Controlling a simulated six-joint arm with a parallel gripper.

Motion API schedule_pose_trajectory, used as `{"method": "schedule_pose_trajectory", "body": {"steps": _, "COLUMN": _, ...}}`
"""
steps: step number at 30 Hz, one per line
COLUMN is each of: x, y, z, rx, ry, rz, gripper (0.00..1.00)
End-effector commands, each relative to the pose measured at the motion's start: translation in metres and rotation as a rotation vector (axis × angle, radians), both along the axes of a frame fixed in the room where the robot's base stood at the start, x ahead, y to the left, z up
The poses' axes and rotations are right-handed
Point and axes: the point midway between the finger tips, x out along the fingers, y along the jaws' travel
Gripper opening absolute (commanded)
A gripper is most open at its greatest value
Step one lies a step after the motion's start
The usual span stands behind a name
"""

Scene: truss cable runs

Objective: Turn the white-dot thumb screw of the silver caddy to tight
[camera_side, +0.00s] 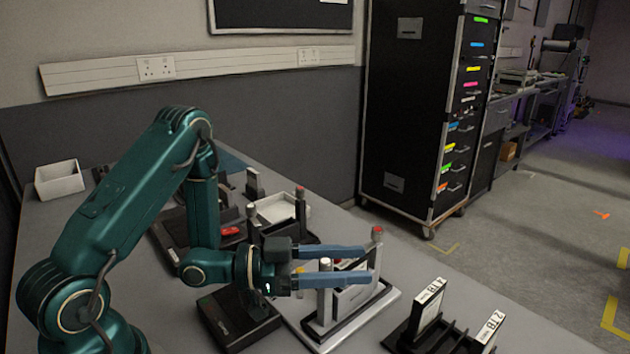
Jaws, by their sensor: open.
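The silver caddy (345,334) stands on the bench in front of my arm, with a post at each end. Its near-left post carries the white-dot thumb screw (325,264). Its far-right post has a red-topped screw (377,232). My gripper (368,265) points right with its blue fingers apart, and nothing is seen held. The white-dot screw shows between the two fingers in this view, and the near finger crosses in front of its post. I cannot tell whether either finger touches it. The dot's angle is too small to read.
A dark caddy with a red-topped post (300,202) stands behind my gripper. A black box (238,318) sits left of the silver caddy. A black rack with labelled drives (430,298) is at right. A white bin (59,180) stands at back left.

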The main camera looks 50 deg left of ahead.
Motion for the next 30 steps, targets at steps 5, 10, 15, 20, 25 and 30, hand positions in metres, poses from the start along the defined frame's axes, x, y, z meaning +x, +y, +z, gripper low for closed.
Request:
{"method": "schedule_pose_trajectory", "body": {"steps": 5, "x": -0.009, "y": 0.008, "z": -0.001, "rx": 0.008, "ry": 0.005, "rz": -0.104, "gripper": 0.56}}
{"method": "schedule_pose_trajectory", "body": {"steps": 10, "x": -0.029, "y": 0.028, "z": -0.001, "rx": 0.006, "ry": 0.005, "rz": -0.101, "gripper": 0.56}}
{"method": "schedule_pose_trajectory", "body": {"steps": 15, "x": -0.039, "y": 0.035, "z": 0.011, "rx": 0.012, "ry": -0.004, "rz": -0.109, "gripper": 0.56}}
{"method": "schedule_pose_trajectory", "body": {"steps": 20, "x": -0.039, "y": 0.034, "z": 0.029, "rx": 0.013, "ry": -0.004, "rz": -0.109, "gripper": 0.56}}
{"method": "schedule_pose_trajectory", "body": {"steps": 25, "x": -0.039, "y": 0.034, "z": 0.048, "rx": 0.012, "ry": -0.004, "rz": -0.109, "gripper": 0.56}}
{"method": "schedule_pose_trajectory", "body": {"steps": 30, "x": -0.039, "y": 0.034, "z": 0.066, "rx": 0.013, "ry": -0.004, "rz": -0.109, "gripper": 0.56}}
